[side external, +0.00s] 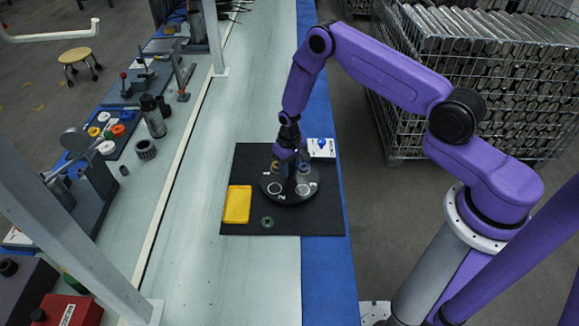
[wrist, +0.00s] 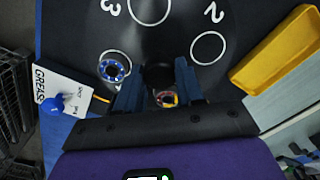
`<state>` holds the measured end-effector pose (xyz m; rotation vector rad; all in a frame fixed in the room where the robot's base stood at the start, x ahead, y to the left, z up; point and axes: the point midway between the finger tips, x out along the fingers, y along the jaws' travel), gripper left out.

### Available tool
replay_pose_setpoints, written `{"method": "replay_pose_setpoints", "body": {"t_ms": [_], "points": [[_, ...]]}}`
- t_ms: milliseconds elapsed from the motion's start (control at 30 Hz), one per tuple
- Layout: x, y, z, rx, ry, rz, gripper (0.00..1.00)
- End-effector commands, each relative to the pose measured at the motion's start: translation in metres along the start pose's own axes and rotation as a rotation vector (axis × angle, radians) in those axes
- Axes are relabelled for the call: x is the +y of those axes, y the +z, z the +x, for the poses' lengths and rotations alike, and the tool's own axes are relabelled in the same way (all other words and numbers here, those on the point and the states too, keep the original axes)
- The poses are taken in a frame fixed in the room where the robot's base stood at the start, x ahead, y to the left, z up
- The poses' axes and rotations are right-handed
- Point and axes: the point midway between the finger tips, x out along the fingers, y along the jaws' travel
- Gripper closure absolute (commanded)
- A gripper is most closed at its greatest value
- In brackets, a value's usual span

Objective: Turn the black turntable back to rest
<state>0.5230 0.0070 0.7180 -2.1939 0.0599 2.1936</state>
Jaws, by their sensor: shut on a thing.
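The black turntable (side external: 288,197) is a round disc on the black mat, with white rings and numbers on its top. In the wrist view the turntable (wrist: 175,30) shows the numbers 3 and 2 beside two empty white rings. My gripper (wrist: 158,80) points down over the disc, with its blue fingers on either side of a dark round knob (wrist: 158,75) near the middle. It is shut on this knob. A blue-ringed part (wrist: 112,68) and a red-and-yellow-ringed part (wrist: 167,98) stand by the fingers. My wrist hides the near part of the disc.
A yellow tray (side external: 237,204) lies left of the turntable on the black mat (side external: 240,165). A green ring (side external: 267,222) lies in front. A white grease card (side external: 321,147) with a blue item is behind right. Tools and fixtures line the bench's far left.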

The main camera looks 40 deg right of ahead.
Motion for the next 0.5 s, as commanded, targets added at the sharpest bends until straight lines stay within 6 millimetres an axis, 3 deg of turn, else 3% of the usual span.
{"method": "replay_pose_setpoints", "body": {"t_ms": [500], "points": [[-0.0002, 0.0005, -0.0002, -0.002, 0.0, -0.056, 1.0]]}}
